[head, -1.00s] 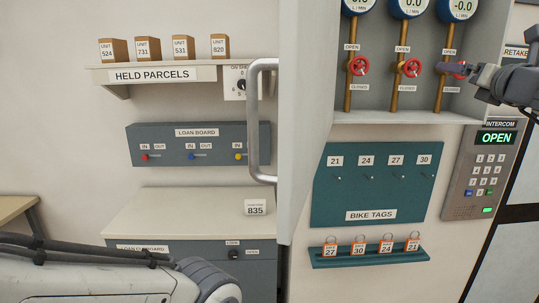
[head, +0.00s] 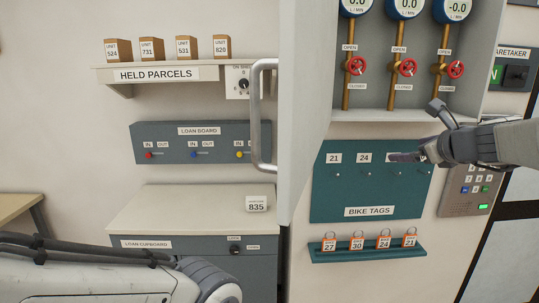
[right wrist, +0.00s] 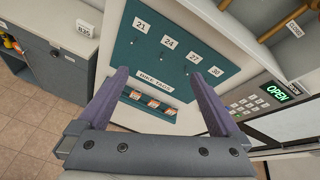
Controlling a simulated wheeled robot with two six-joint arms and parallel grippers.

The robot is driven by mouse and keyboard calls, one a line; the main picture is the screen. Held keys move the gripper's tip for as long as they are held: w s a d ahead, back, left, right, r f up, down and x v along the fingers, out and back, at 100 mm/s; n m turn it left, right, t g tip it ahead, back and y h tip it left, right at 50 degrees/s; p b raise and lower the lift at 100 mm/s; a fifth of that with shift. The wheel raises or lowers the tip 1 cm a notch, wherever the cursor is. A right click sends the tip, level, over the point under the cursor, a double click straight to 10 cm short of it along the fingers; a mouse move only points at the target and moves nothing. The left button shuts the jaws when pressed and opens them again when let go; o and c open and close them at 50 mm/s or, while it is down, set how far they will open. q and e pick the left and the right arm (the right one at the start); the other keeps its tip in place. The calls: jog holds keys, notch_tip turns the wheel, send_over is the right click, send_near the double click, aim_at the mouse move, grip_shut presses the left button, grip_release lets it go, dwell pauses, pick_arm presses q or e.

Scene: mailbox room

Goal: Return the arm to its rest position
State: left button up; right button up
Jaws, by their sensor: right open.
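My right gripper (head: 398,157) comes in from the right in the head view, in front of the upper right of the teal bike tags board (head: 337,190). It hides part of the 27 and 30 labels and part of the intercom. In the right wrist view its two purple fingers (right wrist: 160,95) stand wide apart with nothing between them, and the board (right wrist: 150,60) shows beyond. My left arm's grey links lie across the lower left of the head view. The left gripper itself is out of view.
Three red valve wheels (head: 403,68) sit in the open cabinet, above the right gripper. Its door (head: 308,110) stands open with a metal handle (head: 258,115). Several orange tags stand on a teal ledge (head: 367,254). An intercom keypad (head: 470,195) is at right. A counter (head: 190,210) is at left.

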jog(key=s+a+f+n+g, duration=0.3)
jog(key=s+a+f+n, duration=0.25)
jog(key=f+n, duration=0.35)
jog(key=s+a+f+n+g, duration=0.4)
jog(key=a+f+n, duration=0.2)
jog(key=f, duration=0.5)
jog(key=s+a+f+n+g, duration=0.4)
jog(key=s+f+n, duration=0.75)
jog(key=n, duration=0.25)
jog(key=s+a+r+n+g+b, duration=0.2)
jog(key=s+a+r+n, duration=0.2)
jog(key=s+a+n, duration=0.4)
jog(key=s+a, duration=0.5)
jog(key=s, duration=0.2)
jog(key=shift+a+n, duration=0.15)
jog(key=shift+n, duration=0.25)
